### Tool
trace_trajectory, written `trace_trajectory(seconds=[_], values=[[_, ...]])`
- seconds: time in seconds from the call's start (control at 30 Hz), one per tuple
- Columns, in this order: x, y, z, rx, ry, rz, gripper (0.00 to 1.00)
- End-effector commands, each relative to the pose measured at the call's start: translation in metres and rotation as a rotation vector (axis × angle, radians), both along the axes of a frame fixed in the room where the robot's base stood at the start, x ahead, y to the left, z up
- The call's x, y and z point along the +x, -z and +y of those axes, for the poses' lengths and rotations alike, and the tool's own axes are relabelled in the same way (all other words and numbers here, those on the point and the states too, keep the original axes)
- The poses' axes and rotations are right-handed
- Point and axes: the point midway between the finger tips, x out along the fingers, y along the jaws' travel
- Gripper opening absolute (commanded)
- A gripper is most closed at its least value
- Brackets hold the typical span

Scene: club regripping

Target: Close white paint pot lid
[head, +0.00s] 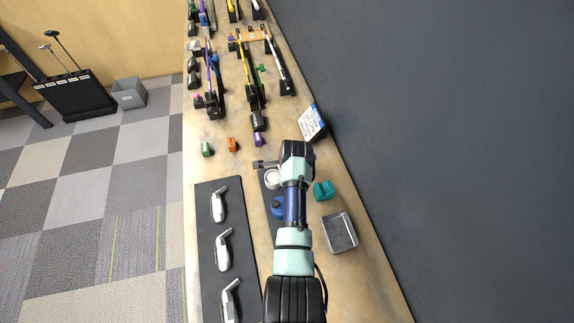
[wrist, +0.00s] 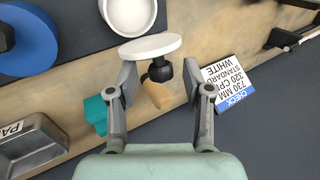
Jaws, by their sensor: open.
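The white paint pot (wrist: 128,12) stands on a dark mat, and its round opening shows at the top of the wrist view. It also shows in the head view (head: 272,179), beside my gripper. The white lid (wrist: 150,44) is a tilted disc beside the pot, overlapping its rim in the picture, with a black knob (wrist: 160,70) on my side. My gripper (wrist: 160,78) is open, with one finger on each side of the knob. I see gaps between the fingers and the knob. In the head view my gripper (head: 262,164) partly hides the lid.
A blue pot (head: 278,207) stands nearby. A teal block (head: 323,190), a metal tray (head: 340,232) and a tilted white card (head: 313,123) lie close by. A tan object (wrist: 158,94) shows below the knob. Club heads lie on a dark mat (head: 205,195) to the left.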

Motion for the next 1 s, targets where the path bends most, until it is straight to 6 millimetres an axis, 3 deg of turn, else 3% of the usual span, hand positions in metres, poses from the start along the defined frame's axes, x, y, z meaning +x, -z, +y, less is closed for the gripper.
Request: trace_trajectory(seconds=[0.17,0.47,1.0], values=[[0.000,-0.001,0.000,0.000,-0.001,0.000,0.49],[0.000,-0.001,0.000,0.000,-0.001,0.000,0.00],[-0.003,-0.003,0.011,-0.134,-0.005,-0.035,0.00]])
